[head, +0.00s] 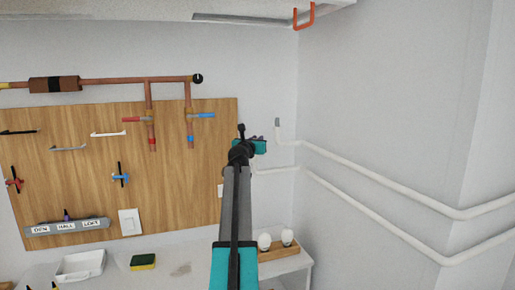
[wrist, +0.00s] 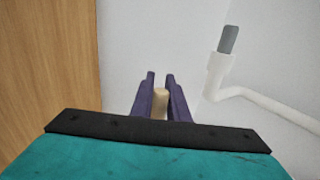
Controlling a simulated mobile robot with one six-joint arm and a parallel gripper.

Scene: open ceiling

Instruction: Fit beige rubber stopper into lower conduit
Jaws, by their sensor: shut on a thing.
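My gripper (wrist: 160,77) is shut on the beige rubber stopper (wrist: 160,102), which sits between its two purple fingers. In the head view my gripper (head: 258,139) is in front of the wall near the board's right edge, and the stopper cannot be made out. The lower conduit (head: 365,220) is a white pipe along the right wall. Its left end is near or behind my arm, and its opening is not visible. The upper conduit (head: 375,178) runs above it. Its upturned end holds a grey plug (wrist: 228,40), right of my fingers in the wrist view.
A wooden board (head: 60,140) with copper pipes (head: 120,80) and hung tools fills the left wall. A shelf below holds a white tray (head: 80,266), a sponge (head: 143,261) and a wooden holder with bulbs (head: 290,250). A red hook (head: 305,17) hangs above.

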